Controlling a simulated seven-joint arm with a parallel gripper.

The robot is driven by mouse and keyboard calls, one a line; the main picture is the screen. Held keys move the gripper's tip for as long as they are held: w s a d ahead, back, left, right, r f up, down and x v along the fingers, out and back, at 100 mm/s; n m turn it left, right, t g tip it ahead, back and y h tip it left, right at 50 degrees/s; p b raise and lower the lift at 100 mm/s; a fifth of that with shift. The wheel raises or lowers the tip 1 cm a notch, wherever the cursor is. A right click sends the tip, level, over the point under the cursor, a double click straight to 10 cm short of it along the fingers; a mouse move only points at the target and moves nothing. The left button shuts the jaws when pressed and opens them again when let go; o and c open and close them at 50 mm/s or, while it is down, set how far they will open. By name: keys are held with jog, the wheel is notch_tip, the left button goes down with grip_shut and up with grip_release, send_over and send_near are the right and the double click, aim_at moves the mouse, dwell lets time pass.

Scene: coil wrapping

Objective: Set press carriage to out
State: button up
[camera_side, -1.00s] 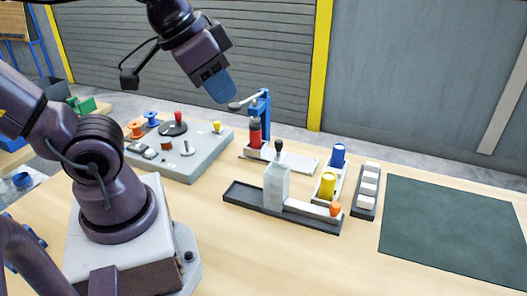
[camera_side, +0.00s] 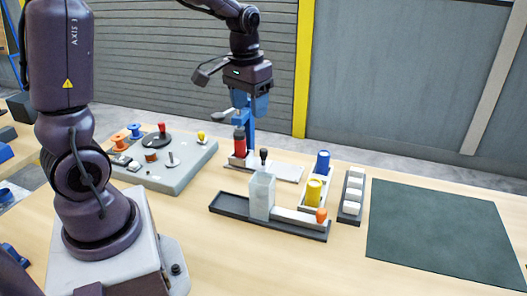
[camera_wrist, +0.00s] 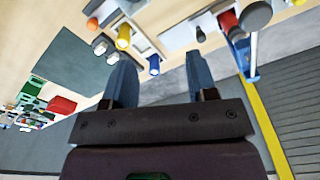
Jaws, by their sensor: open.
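The press (camera_side: 250,132) is a blue post with a grey lever, standing behind a white plate (camera_side: 285,173). A red cylinder (camera_side: 239,142) with a dark top sits at the plate's left end, under the lever. I cannot tell exactly which part is the carriage. My gripper (camera_side: 250,104) is open and empty, pointing down above and partly in front of the post's top. In the wrist view, my gripper (camera_wrist: 160,75) shows both blue fingers apart, with the press (camera_wrist: 243,50) to their right and the red cylinder (camera_wrist: 228,19) at the top.
A control panel (camera_side: 180,178) lies left. The green mat (camera_side: 440,230) is bare.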

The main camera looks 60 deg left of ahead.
jog(key=n+g, duration=0.1)
jog(key=n, duration=0.1)
send_over(264, 149)
jog(key=s+d, duration=0.1)
jog(key=s, duration=0.1)
notch_tip(264, 149, down, 11)
jog(key=w+a, duration=0.1)
jog(key=w, duration=0.1)
notch_tip(264, 149, down, 12)
jog(key=shift+r, duration=0.1)
jog(key=shift+d, duration=0.1)
grip_shut()
